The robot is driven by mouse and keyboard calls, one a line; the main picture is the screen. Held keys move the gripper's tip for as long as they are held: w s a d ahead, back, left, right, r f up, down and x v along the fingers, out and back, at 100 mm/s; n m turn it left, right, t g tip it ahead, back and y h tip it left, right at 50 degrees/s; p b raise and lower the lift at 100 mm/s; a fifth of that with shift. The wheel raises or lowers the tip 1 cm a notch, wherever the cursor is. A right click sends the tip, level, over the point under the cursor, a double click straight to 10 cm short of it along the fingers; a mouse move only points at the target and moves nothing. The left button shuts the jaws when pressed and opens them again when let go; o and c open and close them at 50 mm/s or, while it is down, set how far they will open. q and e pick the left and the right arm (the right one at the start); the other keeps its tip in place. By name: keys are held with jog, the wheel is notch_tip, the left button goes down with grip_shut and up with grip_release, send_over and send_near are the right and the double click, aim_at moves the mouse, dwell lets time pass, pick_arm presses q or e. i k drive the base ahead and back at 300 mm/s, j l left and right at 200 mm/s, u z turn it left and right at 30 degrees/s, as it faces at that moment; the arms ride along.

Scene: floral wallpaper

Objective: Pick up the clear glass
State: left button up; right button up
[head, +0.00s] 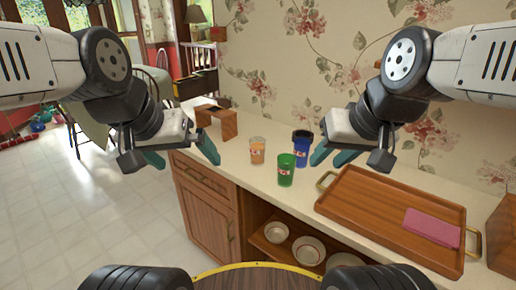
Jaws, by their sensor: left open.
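A clear glass (257,151) stands upright on the cream counter, with an orange tint and a small label on it. A green glass (286,170) stands to its right and nearer the counter's front edge. A blue glass (302,146) stands behind the green one. My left gripper (182,157) is open and empty, to the left of the clear glass and apart from it. My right gripper (328,160) is open and empty, to the right of the blue and green glasses.
A wooden tray (365,210) with a pink cloth (432,227) lies on the counter at right. A small wooden stand (217,122) is at the counter's left end. Bowls (308,250) sit on the shelf below. Floral wallpaper rises behind the counter.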

aim_at(257, 152)
jog(key=u, duration=1.05)
jog(key=k+l+u, duration=0.25)
jog(key=l+u, duration=0.15)
jog(key=k+l+u, duration=0.45)
jog(key=i+j, duration=0.05)
jog(key=i, duration=0.05)
